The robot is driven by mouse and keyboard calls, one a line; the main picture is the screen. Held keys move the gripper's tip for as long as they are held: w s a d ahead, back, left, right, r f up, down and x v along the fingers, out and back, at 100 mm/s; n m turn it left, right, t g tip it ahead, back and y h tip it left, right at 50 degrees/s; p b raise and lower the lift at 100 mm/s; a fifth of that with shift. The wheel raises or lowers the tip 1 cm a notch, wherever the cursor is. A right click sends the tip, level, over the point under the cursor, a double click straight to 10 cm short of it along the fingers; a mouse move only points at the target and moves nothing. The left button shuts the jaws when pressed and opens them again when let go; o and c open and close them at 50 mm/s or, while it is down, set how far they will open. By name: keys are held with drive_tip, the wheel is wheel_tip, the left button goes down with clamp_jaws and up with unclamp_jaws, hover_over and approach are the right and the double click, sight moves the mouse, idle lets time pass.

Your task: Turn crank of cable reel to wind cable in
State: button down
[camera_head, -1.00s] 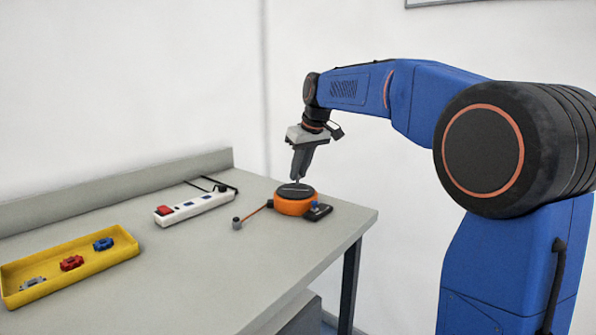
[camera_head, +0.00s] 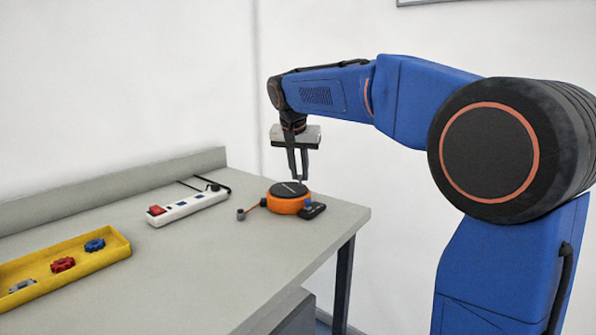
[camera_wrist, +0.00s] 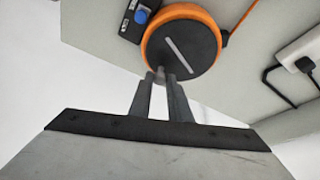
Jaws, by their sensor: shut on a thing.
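The cable reel (camera_head: 287,205) is an orange drum with a black disc on top, near the right end of the workbench. A pale stripe crosses the disc in the wrist view (camera_wrist: 188,57). My gripper (camera_head: 300,178) points down at the far edge of the disc. In the wrist view its fingertips (camera_wrist: 160,76) are shut on the small crank knob (camera_wrist: 160,70) at the disc's rim; the fingers mostly hide it. A short orange cable (camera_head: 255,206) runs left from the reel to a grey end piece (camera_head: 241,214) on the bench.
A black block with a blue knob (camera_head: 308,205) sits against the reel's right side. A white power strip (camera_head: 188,206) with a red switch lies to the left. A yellow tray (camera_head: 122,254) with several small parts is farther left. The bench's front edge is close to the reel.

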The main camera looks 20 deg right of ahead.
drive_tip(key=m, duration=0.2)
drive_tip(key=s+m+g+h, duration=0.1)
drive_tip(key=m, duration=0.1)
drive_tip(key=shift+s+a+m, duration=0.15)
drive_tip(key=shift+m, duration=0.15)
drive_tip(key=shift+s+a+m+g+h, duration=0.1)
drive_tip(key=shift+s+m+g+h, duration=0.15)
drive_tip(key=shift+m, duration=0.5)
drive_tip(key=shift+s+a+m+g+h, duration=0.1)
drive_tip(key=shift+m+g, duration=0.25)
drive_tip(key=shift+m, duration=0.35)
drive_tip(key=shift+s+a+m+g+h, duration=0.1)
drive_tip(key=shift+s+m+g+h, duration=0.15)
drive_tip(key=shift+m, duration=0.5)
drive_tip(key=c, duration=1.7)
unclamp_jaws()
drive_tip(key=shift+o, duration=0.2)
drive_tip(key=v, duration=1.7)
drive_tip(key=shift+w+r, duration=0.2)
drive_tip(key=shift+r, duration=0.1)
